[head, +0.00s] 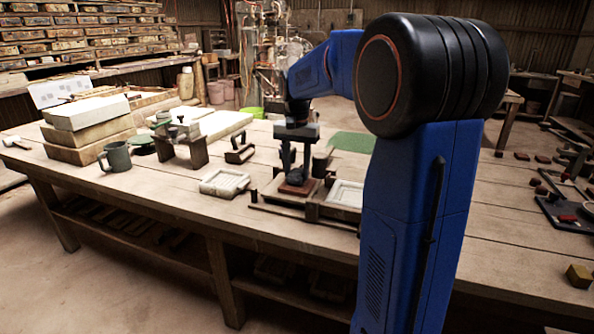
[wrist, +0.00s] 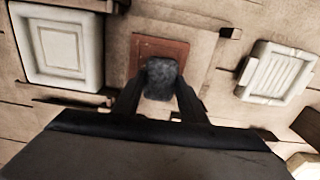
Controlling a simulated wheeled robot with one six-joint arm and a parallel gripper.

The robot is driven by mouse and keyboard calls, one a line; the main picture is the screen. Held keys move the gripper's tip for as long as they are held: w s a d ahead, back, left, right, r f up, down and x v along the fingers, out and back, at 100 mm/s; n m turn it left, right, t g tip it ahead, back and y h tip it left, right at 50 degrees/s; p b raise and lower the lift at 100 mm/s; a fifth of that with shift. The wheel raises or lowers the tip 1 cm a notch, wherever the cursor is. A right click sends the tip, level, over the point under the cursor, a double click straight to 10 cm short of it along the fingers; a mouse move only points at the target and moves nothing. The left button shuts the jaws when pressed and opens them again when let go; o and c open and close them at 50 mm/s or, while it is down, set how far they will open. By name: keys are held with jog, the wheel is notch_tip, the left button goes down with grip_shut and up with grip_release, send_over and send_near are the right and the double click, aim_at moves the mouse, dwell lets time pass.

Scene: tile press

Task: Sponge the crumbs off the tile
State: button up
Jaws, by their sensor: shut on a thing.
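My gripper (head: 296,170) points down over the wooden table and is shut on a dark grey sponge (wrist: 161,78). In the wrist view the sponge sits between my two fingers. The reddish-brown tile (wrist: 150,50) lies right under the sponge, on a wooden board, and the sponge covers part of it. The tile also shows in the head view (head: 297,188), below my fingertips. I cannot tell for sure whether the sponge touches the tile. I see no separate crumbs; the tile is small and partly hidden.
A white mould (wrist: 58,47) lies left of the tile in the wrist view, and a ribbed white mould (wrist: 277,73) lies right. A grey mug (head: 116,157) and a wooden stand (head: 180,142) are further left on the table. A green mat (head: 352,142) lies behind my gripper.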

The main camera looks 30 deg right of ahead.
jog(key=shift+w+d, duration=0.2)
jog(key=shift+d, duration=0.1)
jog(key=shift+d, duration=0.1)
jog(key=shift+w+d+f, duration=0.1)
jog(key=shift+w+d, duration=0.25)
jog(key=shift+d, duration=0.1)
jog(key=shift+s, duration=0.1)
jog(key=shift+s+d, duration=0.75)
jog(key=shift+s, duration=0.15)
jog(key=shift+s+a, duration=0.1)
jog(key=shift+s+a, duration=0.7)
jog(key=shift+a, duration=0.3)
